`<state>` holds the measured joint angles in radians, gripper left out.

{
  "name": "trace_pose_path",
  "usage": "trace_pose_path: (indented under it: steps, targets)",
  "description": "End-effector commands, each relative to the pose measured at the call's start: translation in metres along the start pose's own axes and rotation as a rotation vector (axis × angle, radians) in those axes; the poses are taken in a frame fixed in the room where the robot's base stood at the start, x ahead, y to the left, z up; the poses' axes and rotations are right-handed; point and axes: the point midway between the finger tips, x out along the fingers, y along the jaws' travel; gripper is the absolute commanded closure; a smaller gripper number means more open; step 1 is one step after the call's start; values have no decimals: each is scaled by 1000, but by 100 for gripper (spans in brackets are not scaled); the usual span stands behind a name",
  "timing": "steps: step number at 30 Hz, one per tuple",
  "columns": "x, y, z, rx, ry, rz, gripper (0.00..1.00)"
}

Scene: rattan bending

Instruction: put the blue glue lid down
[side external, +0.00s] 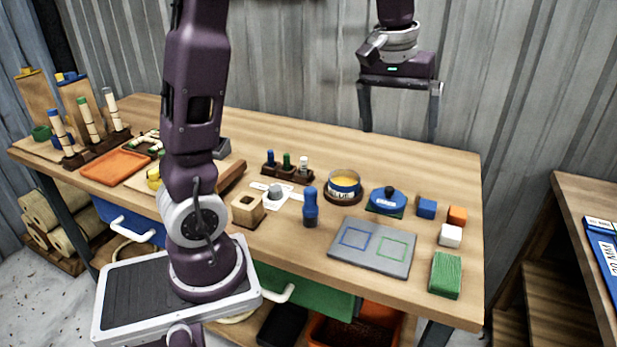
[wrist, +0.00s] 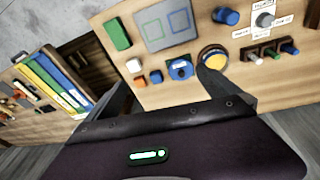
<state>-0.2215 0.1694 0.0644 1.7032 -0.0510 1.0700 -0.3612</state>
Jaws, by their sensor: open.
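The blue glue lid (side external: 387,199), round with a knob on top, rests on a dark green pad (side external: 371,209) on the table. It also shows in the wrist view (wrist: 180,69). The glue pot (side external: 343,188) stands open just left of the lid in the side view, with yellow glue visible inside; the wrist view shows it too (wrist: 214,60), partly covered by a finger. My gripper (side external: 400,132) is open and empty, high above the lid and pot, its fingers pointing down and touching nothing.
A grey board (side external: 372,247) with blue and green outlines lies in front of the lid. Blue (side external: 427,208), orange (side external: 457,215) and white (side external: 451,235) cubes and a green block (side external: 445,275) sit to the right. A blue bottle (side external: 310,208) stands upright left of the board.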

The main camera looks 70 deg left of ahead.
Motion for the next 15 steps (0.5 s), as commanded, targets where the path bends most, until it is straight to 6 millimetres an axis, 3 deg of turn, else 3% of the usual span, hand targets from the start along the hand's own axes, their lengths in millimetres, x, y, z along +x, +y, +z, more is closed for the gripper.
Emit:
trace_pose_path:
  steps: [1,3,7,10,15]
  targets:
    - [-24,-1,37,92,40,27,0]
    - [-46,-8,92,239,95,61,0]
    - [-54,-34,176,472,192,100,0]
    - [-45,-52,214,589,243,114,0]
    - [-36,-63,235,660,273,119,0]
